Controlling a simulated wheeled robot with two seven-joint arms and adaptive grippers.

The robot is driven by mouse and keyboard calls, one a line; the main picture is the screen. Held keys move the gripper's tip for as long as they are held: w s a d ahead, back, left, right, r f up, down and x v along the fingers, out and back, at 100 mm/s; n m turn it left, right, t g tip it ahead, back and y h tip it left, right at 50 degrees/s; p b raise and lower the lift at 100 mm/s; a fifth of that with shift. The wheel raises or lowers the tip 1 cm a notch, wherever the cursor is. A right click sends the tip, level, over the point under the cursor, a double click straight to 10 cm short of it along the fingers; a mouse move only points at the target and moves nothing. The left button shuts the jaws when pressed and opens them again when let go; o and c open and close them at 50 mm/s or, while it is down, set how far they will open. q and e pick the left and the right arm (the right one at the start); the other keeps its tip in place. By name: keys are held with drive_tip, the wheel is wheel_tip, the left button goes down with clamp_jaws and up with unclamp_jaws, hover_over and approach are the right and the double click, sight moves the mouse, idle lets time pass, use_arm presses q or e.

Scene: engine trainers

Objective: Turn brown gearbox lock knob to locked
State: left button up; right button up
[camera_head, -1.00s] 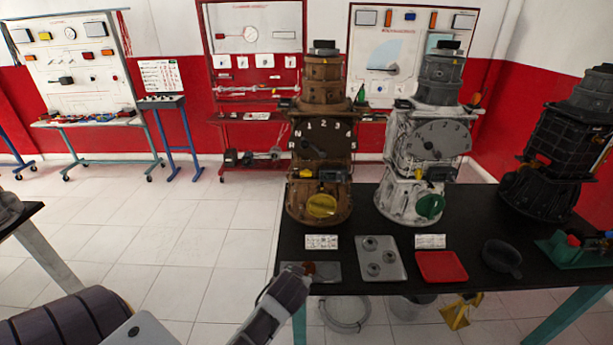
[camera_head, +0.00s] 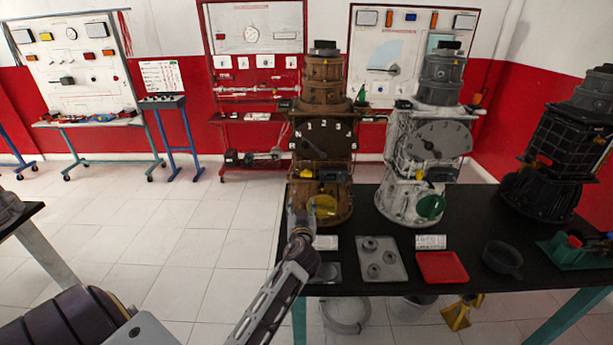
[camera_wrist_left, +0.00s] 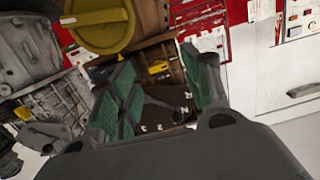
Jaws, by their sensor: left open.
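The brown gearbox (camera_head: 320,90) stands upright on the left part of the black table, with a lettered and numbered dial on its front. A round yellow knob (camera_head: 326,206) sits low on its front; it shows large at the top of the left wrist view (camera_wrist_left: 92,30). A smaller yellow part (camera_head: 306,174) is above it. My left gripper (camera_head: 301,213) is just in front of and left of the round knob, partly covering it. Its fingers (camera_wrist_left: 160,75) are apart and empty. I cannot tell whether they touch the gearbox. My right gripper is out of view.
A white gearbox (camera_head: 421,140) with a green knob stands close on the right, and a black gearbox (camera_head: 557,145) farther right. A grey tray (camera_head: 383,272), red tray (camera_head: 442,268) and dark pan (camera_head: 502,257) lie along the front of the black table (camera_head: 471,220).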

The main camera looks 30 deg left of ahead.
sight(306, 176)
use_arm(q)
drive_tip(key=w+r+t, duration=0.1)
drive_tip(key=w+r, duration=0.1)
drive_tip(key=w, duration=0.1)
drive_tip(key=shift+r+t, duration=0.3)
drive_tip(key=shift+r, duration=0.05)
drive_tip(key=shift+a, duration=0.1)
drive_tip(key=shift+p+x, duration=0.95)
drive_tip(key=shift+x, duration=3.2)
drive_tip(key=shift+p+x, duration=0.35)
drive_tip(key=shift+x, duration=2.35)
drive_tip(key=shift+c, duration=0.2)
drive_tip(key=c, duration=0.7)
